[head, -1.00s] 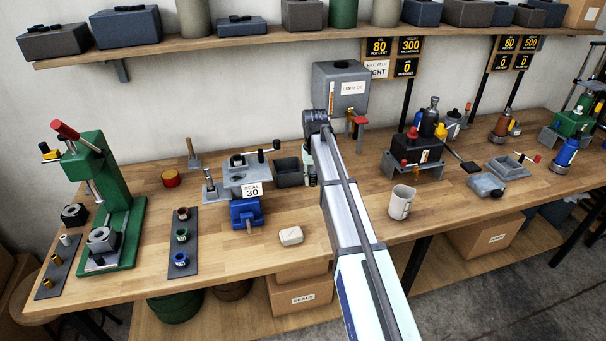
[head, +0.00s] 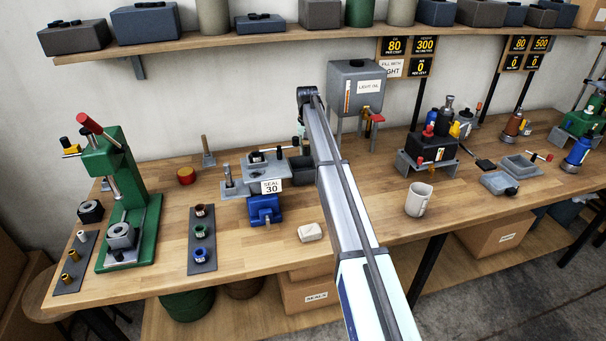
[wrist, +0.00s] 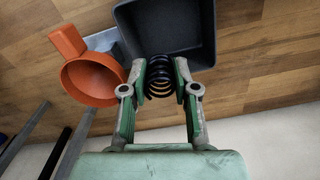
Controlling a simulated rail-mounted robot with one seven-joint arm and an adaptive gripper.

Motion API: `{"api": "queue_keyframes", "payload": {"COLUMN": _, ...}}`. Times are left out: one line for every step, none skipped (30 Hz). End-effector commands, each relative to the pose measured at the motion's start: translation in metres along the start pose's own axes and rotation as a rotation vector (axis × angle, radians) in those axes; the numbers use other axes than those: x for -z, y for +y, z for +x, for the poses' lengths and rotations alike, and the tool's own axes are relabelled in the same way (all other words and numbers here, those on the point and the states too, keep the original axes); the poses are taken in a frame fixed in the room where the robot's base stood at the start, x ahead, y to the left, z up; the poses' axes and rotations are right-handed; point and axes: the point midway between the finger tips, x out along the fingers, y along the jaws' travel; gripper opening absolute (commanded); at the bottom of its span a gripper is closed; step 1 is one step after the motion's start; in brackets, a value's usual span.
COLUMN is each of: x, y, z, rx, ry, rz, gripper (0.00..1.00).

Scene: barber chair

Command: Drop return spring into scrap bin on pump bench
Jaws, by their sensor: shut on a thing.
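The return spring is a black coil (wrist: 160,80) pinched between the fingertips of my gripper (wrist: 159,72) in the wrist view. The scrap bin is a dark grey open box (wrist: 165,25), and its visible inside looks empty. The spring overlaps the bin's near edge in the wrist view; its height above the bin and whether they touch cannot be told. In the head view the bin (head: 300,172) stands on the bench, partly covered by my arm. The gripper is mostly hidden behind my arm there, and the spring cannot be made out.
A light oil tank (head: 355,90) stands behind, and a mug (head: 418,200) to the right.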

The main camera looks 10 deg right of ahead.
Motion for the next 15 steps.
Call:
{"api": "queue_keyframes", "payload": {"x": 0.000, "y": 0.000, "z": 0.008, "rx": 0.000, "ry": 0.000, "rz": 0.000, "gripper": 0.06}}
{"api": "queue_keyframes", "payload": {"x": 0.000, "y": 0.000, "z": 0.011, "rx": 0.000, "ry": 0.000, "rz": 0.000, "gripper": 0.06}}
{"api": "queue_keyframes", "payload": {"x": 0.000, "y": 0.000, "z": 0.016, "rx": 0.000, "ry": 0.000, "rz": 0.000, "gripper": 0.06}}
{"api": "queue_keyframes", "payload": {"x": 0.000, "y": 0.000, "z": 0.019, "rx": 0.000, "ry": 0.000, "rz": 0.000, "gripper": 0.06}}
{"api": "queue_keyframes", "payload": {"x": 0.000, "y": 0.000, "z": 0.022, "rx": 0.000, "ry": 0.000, "rz": 0.000, "gripper": 0.06}}
{"api": "queue_keyframes", "payload": {"x": 0.000, "y": 0.000, "z": 0.027, "rx": 0.000, "ry": 0.000, "rz": 0.000, "gripper": 0.06}}
{"api": "queue_keyframes", "payload": {"x": 0.000, "y": 0.000, "z": 0.030, "rx": 0.000, "ry": 0.000, "rz": 0.000, "gripper": 0.06}}
{"api": "queue_keyframes", "payload": {"x": 0.000, "y": 0.000, "z": 0.032, "rx": 0.000, "ry": 0.000, "rz": 0.000, "gripper": 0.06}}
{"api": "queue_keyframes", "payload": {"x": 0.000, "y": 0.000, "z": 0.035, "rx": 0.000, "ry": 0.000, "rz": -0.001, "gripper": 0.06}}
{"api": "queue_keyframes", "payload": {"x": 0.000, "y": 0.000, "z": 0.037, "rx": 0.000, "ry": 0.000, "rz": -0.001, "gripper": 0.06}}
{"api": "queue_keyframes", "payload": {"x": 0.000, "y": 0.000, "z": 0.038, "rx": 0.000, "ry": 0.000, "rz": -0.001, "gripper": 0.06}}
{"api": "queue_keyframes", "payload": {"x": 0.000, "y": 0.000, "z": 0.040, "rx": 0.000, "ry": 0.000, "rz": -0.001, "gripper": 0.06}}
{"api": "queue_keyframes", "payload": {"x": 0.000, "y": 0.000, "z": 0.040, "rx": 0.000, "ry": 0.000, "rz": -0.001, "gripper": 0.06}}
{"api": "queue_keyframes", "payload": {"x": 0.000, "y": 0.000, "z": 0.041, "rx": 0.000, "ry": 0.000, "rz": 0.000, "gripper": 0.06}}
{"api": "queue_keyframes", "payload": {"x": 0.000, "y": 0.000, "z": 0.041, "rx": 0.000, "ry": 0.000, "rz": 0.000, "gripper": 0.06}}
